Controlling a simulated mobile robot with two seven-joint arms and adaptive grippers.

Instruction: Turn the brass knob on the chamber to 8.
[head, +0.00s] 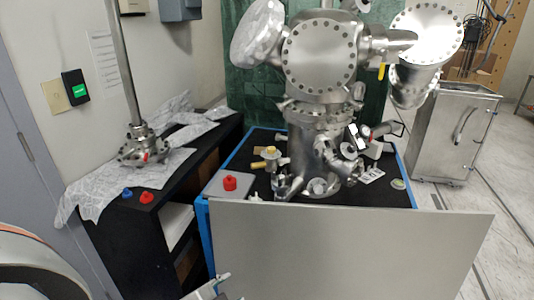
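The steel vacuum chamber (318,120) stands on a black-topped bench with a blue frame. Low on its left side is a small fitting with a brass-yellow knob (270,152) and a short brass-coloured stub beside it. Any numbers or marks on the knob are too small to read. At the bottom edge, a light metallic part, apparently the tip of my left gripper (211,290), shows in front of the bench, well below and apart from the knob. Most of it is cut off, so its opening cannot be told. My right gripper is not in view.
A large grey panel (350,250) covers the bench front. A grey box with a red knob (230,183) sits at its left corner. A black side bench (170,185) holds foil, a flanged tube and red and blue knobs. A metal cabinet (452,130) stands right.

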